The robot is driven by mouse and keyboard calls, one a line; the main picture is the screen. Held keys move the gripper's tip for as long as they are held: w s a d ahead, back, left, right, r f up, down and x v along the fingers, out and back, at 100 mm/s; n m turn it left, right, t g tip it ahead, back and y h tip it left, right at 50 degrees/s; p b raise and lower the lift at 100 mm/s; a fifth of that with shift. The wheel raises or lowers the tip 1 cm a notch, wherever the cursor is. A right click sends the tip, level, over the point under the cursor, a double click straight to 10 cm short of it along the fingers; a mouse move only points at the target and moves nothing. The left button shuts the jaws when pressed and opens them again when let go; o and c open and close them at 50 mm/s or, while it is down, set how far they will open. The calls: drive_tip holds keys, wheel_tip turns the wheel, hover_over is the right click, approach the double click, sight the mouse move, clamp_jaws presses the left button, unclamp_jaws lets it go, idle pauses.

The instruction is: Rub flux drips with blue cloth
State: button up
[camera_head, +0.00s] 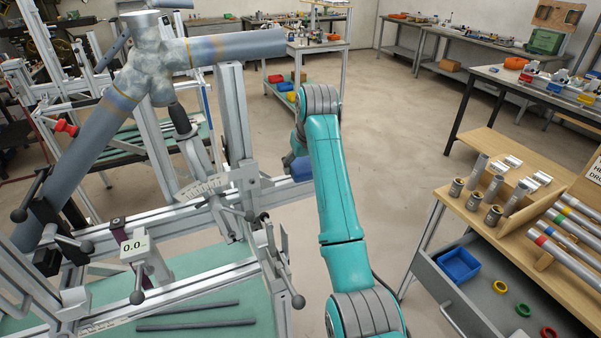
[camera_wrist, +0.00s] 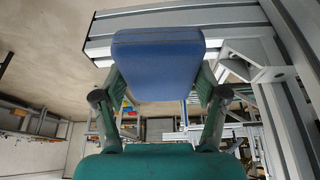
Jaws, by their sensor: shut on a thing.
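My gripper (camera_wrist: 158,84) is shut on a folded blue cloth (camera_wrist: 157,62), with one finger at each side of it in the wrist view. In the head view the blue cloth (camera_head: 301,169) shows partly behind my teal arm, beside the upright post of the jig. The grey-blue tube frame (camera_head: 232,47) is held in the jig at upper left, and its joint (camera_head: 150,72) has pale, blotchy stains. I cannot tell flux drips apart from other discolouring. The cloth looks apart from the tubes.
The aluminium jig (camera_head: 233,120) with clamps and handles fills the left. Dark rods (camera_head: 195,325) lie on its green shelf. At right a wooden bench (camera_head: 470,205) holds metal cylinders and tubes above an open drawer with a blue bin (camera_head: 458,265). The floor between is clear.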

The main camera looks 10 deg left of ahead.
drive_tip(key=shift+r, duration=2.65)
